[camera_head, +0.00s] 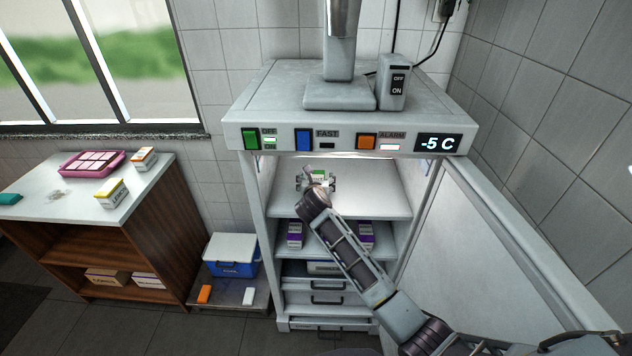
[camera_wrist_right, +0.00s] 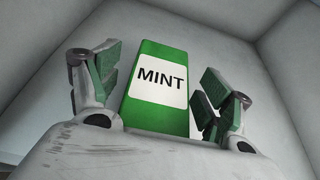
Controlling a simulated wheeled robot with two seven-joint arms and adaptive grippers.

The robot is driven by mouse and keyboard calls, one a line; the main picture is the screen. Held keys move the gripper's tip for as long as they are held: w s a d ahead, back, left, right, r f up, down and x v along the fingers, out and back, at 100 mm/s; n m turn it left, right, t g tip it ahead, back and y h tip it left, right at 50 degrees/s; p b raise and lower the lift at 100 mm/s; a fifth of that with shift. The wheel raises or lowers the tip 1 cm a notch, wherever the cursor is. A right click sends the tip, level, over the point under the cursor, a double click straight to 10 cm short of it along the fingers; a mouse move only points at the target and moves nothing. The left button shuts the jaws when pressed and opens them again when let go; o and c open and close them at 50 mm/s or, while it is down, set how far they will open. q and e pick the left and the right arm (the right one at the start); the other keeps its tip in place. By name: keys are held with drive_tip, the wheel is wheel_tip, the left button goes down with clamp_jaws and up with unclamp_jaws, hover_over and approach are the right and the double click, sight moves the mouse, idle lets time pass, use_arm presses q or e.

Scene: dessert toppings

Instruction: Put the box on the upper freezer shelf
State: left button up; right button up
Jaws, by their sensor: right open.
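The box is green with a white label reading MINT (camera_wrist_right: 162,85). In the right wrist view it stands between the spread fingers of my right gripper (camera_wrist_right: 160,95), with a visible gap on its right side. In the head view the mint box (camera_head: 319,174) is inside the open freezer, at the upper shelf (camera_head: 375,190), partly hidden by my right gripper (camera_head: 317,183). My right gripper is open around the box. Whether the box's base touches the shelf is hidden. My left gripper is not in view.
The freezer door (camera_head: 480,250) stands open at the right. Purple-and-white boxes (camera_head: 295,234) stand on the shelf below, with drawers (camera_head: 315,298) under them. The upper shelf has free room. A counter (camera_head: 40,200) with a pink tray (camera_head: 92,163) and a blue cooler (camera_head: 231,256) are left.

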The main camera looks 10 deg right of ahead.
drive_tip(key=shift+r, duration=0.15)
drive_tip(key=v, duration=1.2)
drive_tip(key=shift+b, duration=0.45)
idle(0.9)
